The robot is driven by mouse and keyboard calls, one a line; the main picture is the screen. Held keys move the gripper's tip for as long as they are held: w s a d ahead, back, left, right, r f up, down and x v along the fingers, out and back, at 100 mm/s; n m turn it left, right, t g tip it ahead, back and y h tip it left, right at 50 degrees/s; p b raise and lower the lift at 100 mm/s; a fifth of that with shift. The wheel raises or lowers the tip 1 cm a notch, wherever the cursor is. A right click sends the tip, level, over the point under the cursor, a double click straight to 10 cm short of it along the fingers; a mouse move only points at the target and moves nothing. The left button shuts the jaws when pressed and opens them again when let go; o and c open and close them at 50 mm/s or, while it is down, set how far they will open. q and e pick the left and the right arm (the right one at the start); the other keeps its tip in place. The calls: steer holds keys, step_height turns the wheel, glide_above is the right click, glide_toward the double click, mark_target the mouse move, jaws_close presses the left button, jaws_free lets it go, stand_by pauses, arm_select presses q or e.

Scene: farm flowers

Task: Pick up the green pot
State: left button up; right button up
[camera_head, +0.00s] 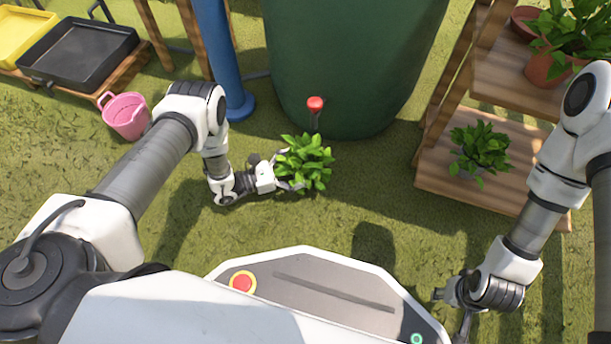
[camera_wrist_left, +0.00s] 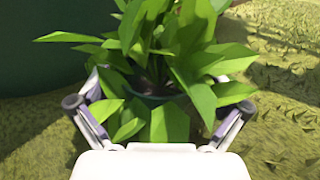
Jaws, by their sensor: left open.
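A leafy green plant (camera_head: 308,163) stands on the grass in front of the big green barrel. Its leaves hide its pot in the head view. In the left wrist view, a piece of the dark green pot's rim (camera_wrist_left: 152,98) shows between the leaves. My left gripper (camera_head: 286,181) is open at the plant's left side. In the left wrist view its two fingers (camera_wrist_left: 160,108) stand on either side of the plant, partly behind leaves. I cannot tell whether they touch the pot. My right gripper (camera_head: 452,312) is at the lower right, empty, with its fingers apart.
The green barrel (camera_head: 350,60) with a red-topped tap (camera_head: 315,104) stands right behind the plant. A wooden shelf (camera_head: 440,176) with potted plants is at the right. A pink bucket (camera_head: 125,116), blue post (camera_head: 222,50) and black tray (camera_head: 78,52) are at the left.

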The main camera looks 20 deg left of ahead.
arm_select(q)
steer(key=shift+w+d+f, duration=0.25)
steer(key=shift+w+d, duration=0.25)
steer(key=shift+d, duration=0.15)
steer(key=shift+w+d+r, duration=0.15)
steer(key=shift+d+r, duration=0.05)
steer(key=c, duration=1.1)
steer(key=shift+r, duration=0.1)
steer(key=shift+c, duration=0.2)
